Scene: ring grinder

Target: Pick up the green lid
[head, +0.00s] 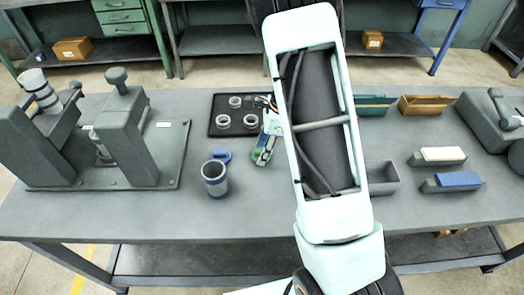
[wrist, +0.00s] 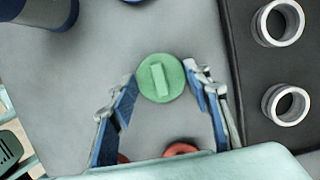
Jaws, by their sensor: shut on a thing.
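The green lid (wrist: 160,78) is round with a raised bar across its top. In the wrist view it sits between the two fingertips of my gripper (wrist: 160,76), which is shut on its sides. In the head view my gripper (head: 266,148) is over the table, right of the blue lid, and the green lid (head: 258,155) shows only partly beside the fingers. I cannot tell whether the green lid touches the table.
A blue-banded cup (head: 215,178) and a blue lid (head: 221,156) stand to the left. A black tray (head: 213,128) with several metal rings is behind. Red round things (wrist: 180,149) show between my fingers. A grinder (head: 120,135) stands far left; bins are right.

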